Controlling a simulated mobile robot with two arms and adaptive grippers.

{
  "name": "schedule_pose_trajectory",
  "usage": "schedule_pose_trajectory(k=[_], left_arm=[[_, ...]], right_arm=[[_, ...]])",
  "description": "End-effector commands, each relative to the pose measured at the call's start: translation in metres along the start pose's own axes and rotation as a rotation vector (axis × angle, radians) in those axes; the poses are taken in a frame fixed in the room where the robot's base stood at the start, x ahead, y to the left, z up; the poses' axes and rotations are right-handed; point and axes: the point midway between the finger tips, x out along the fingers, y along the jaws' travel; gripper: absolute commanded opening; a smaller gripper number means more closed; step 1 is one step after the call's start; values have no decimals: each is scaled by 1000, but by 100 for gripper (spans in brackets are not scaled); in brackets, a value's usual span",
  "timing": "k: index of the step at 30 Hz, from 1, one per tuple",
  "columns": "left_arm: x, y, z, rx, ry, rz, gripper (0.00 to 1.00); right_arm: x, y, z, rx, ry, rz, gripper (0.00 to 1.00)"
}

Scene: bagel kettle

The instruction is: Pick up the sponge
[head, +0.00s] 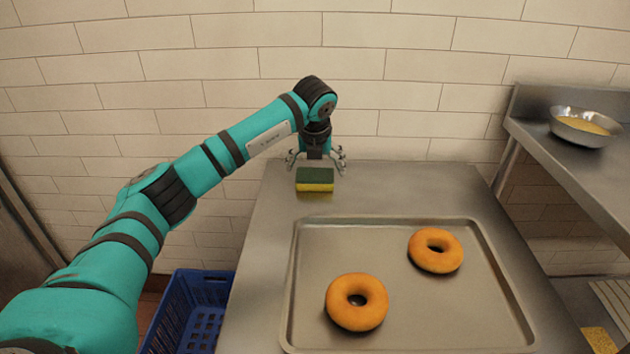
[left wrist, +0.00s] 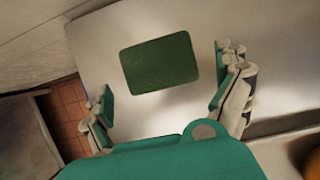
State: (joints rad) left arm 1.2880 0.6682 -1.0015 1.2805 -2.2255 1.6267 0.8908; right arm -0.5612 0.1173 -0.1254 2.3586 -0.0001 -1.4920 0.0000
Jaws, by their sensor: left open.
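A sponge (head: 315,181) with a dark green top and a yellow lower layer lies on the steel table near its back edge. My left gripper (head: 316,162) is at the back of the table, just behind and above the sponge in the head view. In the left wrist view the sponge's green top (left wrist: 160,63) lies ahead of the open fingers of my left gripper (left wrist: 165,95), in line with the gap between them. The fingers are apart and hold nothing. My right gripper is not in view.
A metal tray (head: 395,235) with two bagels (head: 357,302) (head: 436,251) lies in front of the sponge. A blue crate (head: 188,312) stands left of the table. A metal bowl (head: 584,126) sits on the right counter. A tiled wall rises behind.

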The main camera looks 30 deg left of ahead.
Motion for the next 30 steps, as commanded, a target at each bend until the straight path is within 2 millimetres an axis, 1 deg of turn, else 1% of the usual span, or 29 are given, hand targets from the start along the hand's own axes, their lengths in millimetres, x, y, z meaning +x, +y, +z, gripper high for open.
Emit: schedule_pose_trajectory(k=[1, 3, 6, 9, 17, 18, 22, 30], left_arm=[[9, 1, -1, -1, 4, 3, 100], [21, 2, 0, 0, 5, 2, 100], [35, 2, 1, 0, 4, 1, 100], [44, 2, 1, 1, 3, 2, 100], [46, 2, 2, 1, 2, 1, 100], [46, 2, 2, 1, 2, 1, 97], [46, 2, 2, 1, 2, 1, 80], [46, 2, 1, 1, 2, 1, 79]], right_arm=[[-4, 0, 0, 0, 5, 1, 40], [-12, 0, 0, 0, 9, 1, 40], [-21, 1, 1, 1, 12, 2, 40], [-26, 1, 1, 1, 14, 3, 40], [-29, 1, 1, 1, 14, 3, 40], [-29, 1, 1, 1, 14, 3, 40], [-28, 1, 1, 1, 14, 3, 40], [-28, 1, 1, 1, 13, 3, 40]])
